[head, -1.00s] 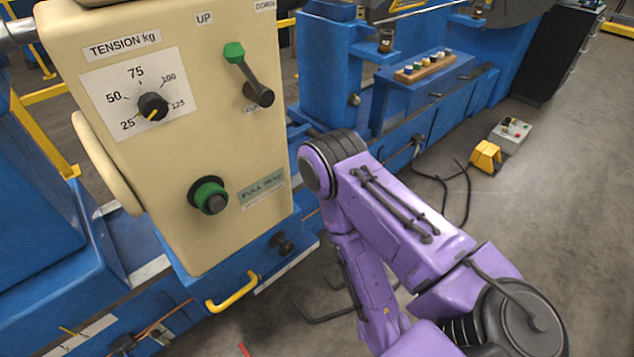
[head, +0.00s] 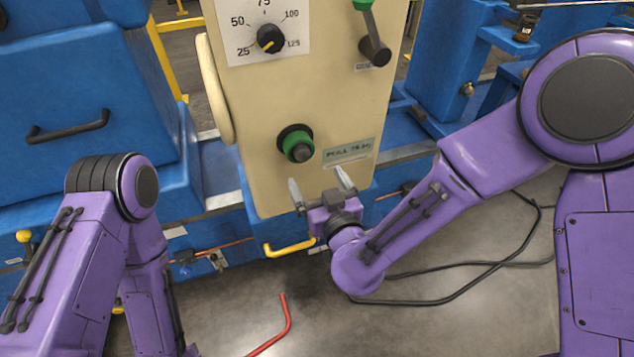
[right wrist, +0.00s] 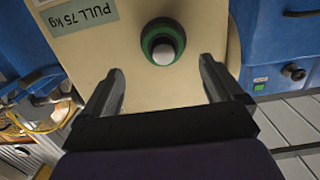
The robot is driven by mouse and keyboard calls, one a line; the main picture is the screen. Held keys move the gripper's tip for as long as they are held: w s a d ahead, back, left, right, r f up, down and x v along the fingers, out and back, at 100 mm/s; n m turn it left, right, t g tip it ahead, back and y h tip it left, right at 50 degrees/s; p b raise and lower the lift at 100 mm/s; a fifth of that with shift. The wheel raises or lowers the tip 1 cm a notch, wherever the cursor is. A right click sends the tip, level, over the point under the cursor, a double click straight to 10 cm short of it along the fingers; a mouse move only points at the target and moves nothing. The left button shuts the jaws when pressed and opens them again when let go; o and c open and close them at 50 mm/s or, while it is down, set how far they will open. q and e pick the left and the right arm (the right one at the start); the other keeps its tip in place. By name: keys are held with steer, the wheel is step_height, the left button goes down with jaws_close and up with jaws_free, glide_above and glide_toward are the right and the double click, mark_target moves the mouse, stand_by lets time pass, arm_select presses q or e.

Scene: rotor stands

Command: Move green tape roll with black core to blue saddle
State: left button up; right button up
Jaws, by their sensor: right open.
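The green tape roll with black core (head: 297,143) is on the lower front of a cream control box, around a short grey peg. In the right wrist view the green roll (right wrist: 161,44) is just beyond the fingertips. My right gripper (head: 320,186) is open and empty, below and slightly right of the roll, with its fingers pointing up at the box. In the right wrist view my right gripper (right wrist: 161,72) has its fingers spread either side of the roll, apart from it. Several blue machine parts show; I cannot tell which is the saddle. My left gripper is out of view.
The cream box (head: 235,110) carries a tension dial (head: 270,38) and a lever (head: 374,48). A yellow handle (head: 290,247) juts out below it. A large blue block (head: 85,90) with a black handle stands left. A red bent rod (head: 287,320) and black cables (head: 440,300) lie on the floor.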

mark_target(304, 156)
steer(key=x, duration=1)
steer(key=shift+a+r+b, duration=0.15)
steer(key=shift+r+b, duration=0.15)
steer(key=shift+c, duration=0.3)
steer(key=c, duration=0.9)
steer(key=shift+o, duration=0.2)
steer(key=shift+r, duration=0.15)
steer(key=shift+r, duration=0.1)
steer(key=f+p+v, duration=0.1)
steer(key=v, duration=0.7)
steer(key=shift+s+r, duration=0.3)
steer(key=shift+r, duration=0.15)
